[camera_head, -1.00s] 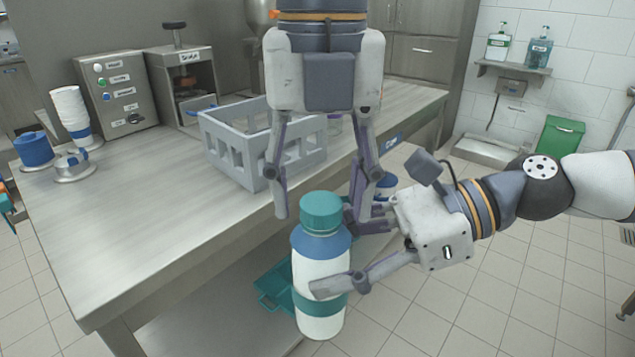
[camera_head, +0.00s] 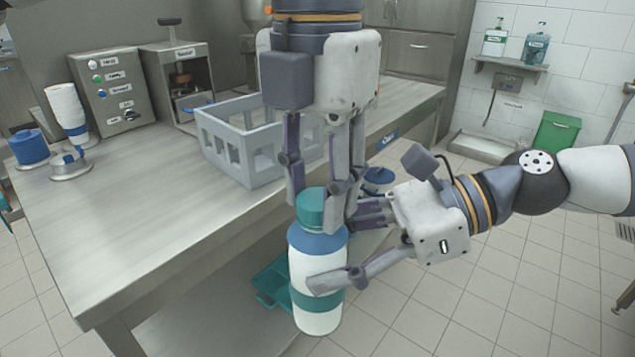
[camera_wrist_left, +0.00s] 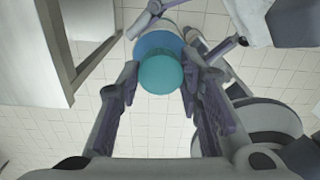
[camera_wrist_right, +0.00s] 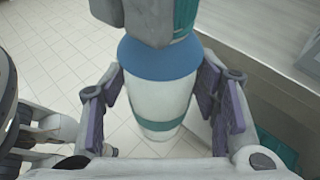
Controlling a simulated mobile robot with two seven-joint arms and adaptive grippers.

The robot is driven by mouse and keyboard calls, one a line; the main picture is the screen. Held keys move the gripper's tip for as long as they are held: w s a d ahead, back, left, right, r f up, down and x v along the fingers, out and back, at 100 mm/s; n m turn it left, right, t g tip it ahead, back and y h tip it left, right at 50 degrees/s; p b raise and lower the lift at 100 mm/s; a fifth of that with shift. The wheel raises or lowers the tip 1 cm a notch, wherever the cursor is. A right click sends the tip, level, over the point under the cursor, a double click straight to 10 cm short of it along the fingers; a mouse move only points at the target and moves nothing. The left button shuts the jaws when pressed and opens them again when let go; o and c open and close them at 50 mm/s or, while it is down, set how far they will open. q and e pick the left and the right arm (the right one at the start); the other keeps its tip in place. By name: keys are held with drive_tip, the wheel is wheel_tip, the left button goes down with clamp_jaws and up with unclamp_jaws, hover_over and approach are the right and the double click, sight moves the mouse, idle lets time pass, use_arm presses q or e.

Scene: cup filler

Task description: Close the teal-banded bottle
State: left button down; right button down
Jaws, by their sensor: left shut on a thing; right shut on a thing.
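The teal-banded bottle (camera_head: 316,264) is white with a blue shoulder and a teal band, and stands upright in the air in front of the table. My right gripper (camera_head: 338,258) is shut around its body; the right wrist view shows the bottle (camera_wrist_right: 158,100) between the fingers. The teal cap (camera_head: 311,208) is on top of the bottle. My left gripper (camera_head: 312,214) points down from above and is shut on the cap, one finger on each side. The left wrist view shows the cap (camera_wrist_left: 160,74) over the blue shoulder. Whether the cap is fully seated cannot be told.
A grey crate (camera_head: 222,155) stands on the steel table (camera_head: 150,235) behind the bottle. A teal tray (camera_head: 272,285) lies lower, behind the bottle. The front table area is clear.

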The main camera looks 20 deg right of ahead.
use_arm(q)
drive_tip(key=m, duration=1)
drive_tip(key=c, duration=1.1)
unclamp_jaws()
drive_tip(key=shift+o, duration=0.2)
wheel_tip(320, 180, up, 8)
drive_tip(key=shift+f, duration=0.2)
